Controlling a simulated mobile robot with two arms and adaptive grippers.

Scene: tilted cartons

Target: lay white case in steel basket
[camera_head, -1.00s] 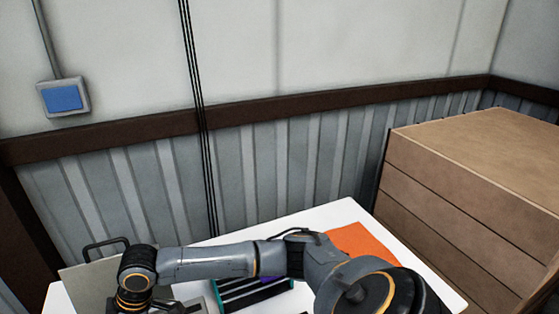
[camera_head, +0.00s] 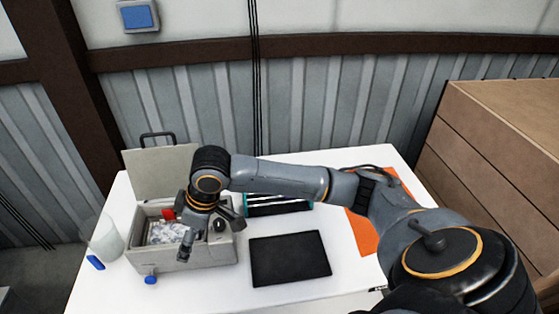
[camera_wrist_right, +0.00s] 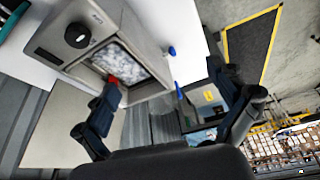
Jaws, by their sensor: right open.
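A grey box-shaped machine (camera_head: 195,257) with a raised lid (camera_head: 160,172) stands at the left of the table; it also shows in the right wrist view (camera_wrist_right: 130,35). Its open well holds a mottled silvery-white area (camera_head: 168,232), which I cannot clearly tell as basket or contents. A red piece (camera_head: 168,214) is at the well's edge, by one finger in the right wrist view (camera_wrist_right: 112,80). My right gripper (camera_head: 208,232) is over the machine, fingers spread and empty. I cannot make out a white case. My left gripper is out of view.
A clear container (camera_head: 103,240) and a small blue item (camera_head: 95,262) are at the table's left edge. A black mat (camera_head: 290,259), a teal-edged rack (camera_head: 280,208) and an orange sheet (camera_head: 363,232) lie to the right. A large brown box (camera_head: 500,150) stands beyond.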

